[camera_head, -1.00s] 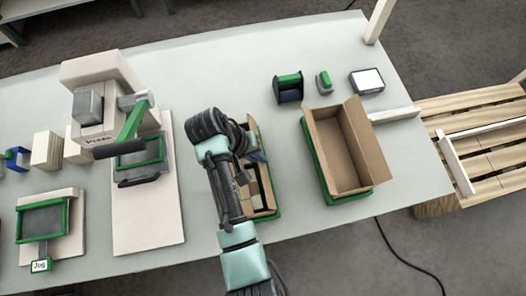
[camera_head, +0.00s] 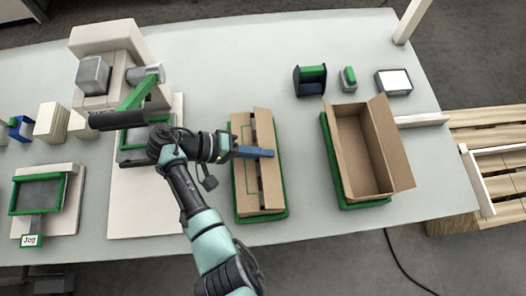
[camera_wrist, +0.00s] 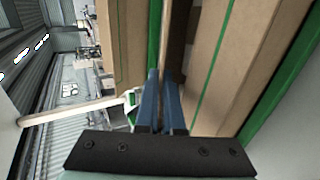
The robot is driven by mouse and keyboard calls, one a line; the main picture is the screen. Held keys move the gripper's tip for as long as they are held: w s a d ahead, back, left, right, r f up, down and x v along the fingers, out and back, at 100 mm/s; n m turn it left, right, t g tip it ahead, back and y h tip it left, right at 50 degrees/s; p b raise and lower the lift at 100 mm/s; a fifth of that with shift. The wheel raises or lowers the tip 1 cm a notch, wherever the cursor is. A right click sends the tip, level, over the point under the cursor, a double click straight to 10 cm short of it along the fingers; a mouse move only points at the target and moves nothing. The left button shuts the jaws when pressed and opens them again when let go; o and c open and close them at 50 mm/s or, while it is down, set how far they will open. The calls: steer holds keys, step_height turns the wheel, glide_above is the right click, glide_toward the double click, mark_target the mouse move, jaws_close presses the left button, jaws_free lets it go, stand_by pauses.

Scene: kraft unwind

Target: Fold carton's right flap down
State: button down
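A brown carton (camera_head: 244,190) sits in a green tray (camera_head: 262,217) in the middle of the table. Its left and right flaps lie over the top, with a narrow dark gap between them; how flat the right flap (camera_head: 272,185) lies is hard to tell. My gripper (camera_head: 268,153) reaches in from the left, its blue fingers across the carton top and over the right flap. Contact with the flap cannot be told.
A second, open carton (camera_head: 358,160) stands to the right, its right flap (camera_head: 392,140) spread outward. Behind are a green-and-black dispenser (camera_head: 311,80), a small green-grey item (camera_head: 348,78) and a white-topped device (camera_head: 393,82). A press (camera_head: 110,75) stands left.

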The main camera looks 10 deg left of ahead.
stand_by(0.4)
steer(key=c, duration=1)
jaws_free()
steer(key=shift+c, duration=0.2)
